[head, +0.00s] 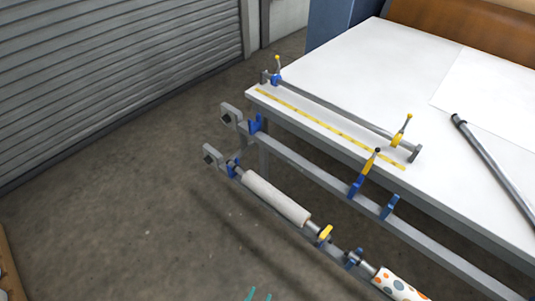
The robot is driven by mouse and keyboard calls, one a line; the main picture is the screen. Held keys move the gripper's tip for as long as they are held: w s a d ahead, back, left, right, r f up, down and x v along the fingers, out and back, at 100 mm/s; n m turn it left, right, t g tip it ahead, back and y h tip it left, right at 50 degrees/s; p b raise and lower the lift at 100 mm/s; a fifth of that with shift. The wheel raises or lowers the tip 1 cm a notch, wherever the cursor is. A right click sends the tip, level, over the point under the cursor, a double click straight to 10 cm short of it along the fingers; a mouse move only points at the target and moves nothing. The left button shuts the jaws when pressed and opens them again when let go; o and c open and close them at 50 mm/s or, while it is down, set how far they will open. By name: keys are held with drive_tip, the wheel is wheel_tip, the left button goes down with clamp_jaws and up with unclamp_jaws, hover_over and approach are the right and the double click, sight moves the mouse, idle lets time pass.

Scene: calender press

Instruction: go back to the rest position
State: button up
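Two teal fingertips of my gripper (259,296) just show at the bottom edge of the head view, over the bare floor. They stand apart with a gap between them, and nothing shows in the gap. The rest of my gripper and arm is out of the picture. The fingertips are left of and below the press frame in the picture, apart from it.
A white-topped press table (345,75) fills the right side, with a grey tube (492,165) on it. Along its front edge run a rail (320,172), a white roll (275,198) and a dotted roll (398,285). A roller shutter (110,75) stands left. Floor (110,220) is clear.

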drive_tip(key=s+d+r+n+t+y, duration=0.2)
drive_tip(key=s+r+n+y, duration=0.3)
drive_tip(key=s+r, duration=0.1)
drive_tip(key=shift+s+d, duration=0.35)
drive_tip(key=shift+s, duration=0.1)
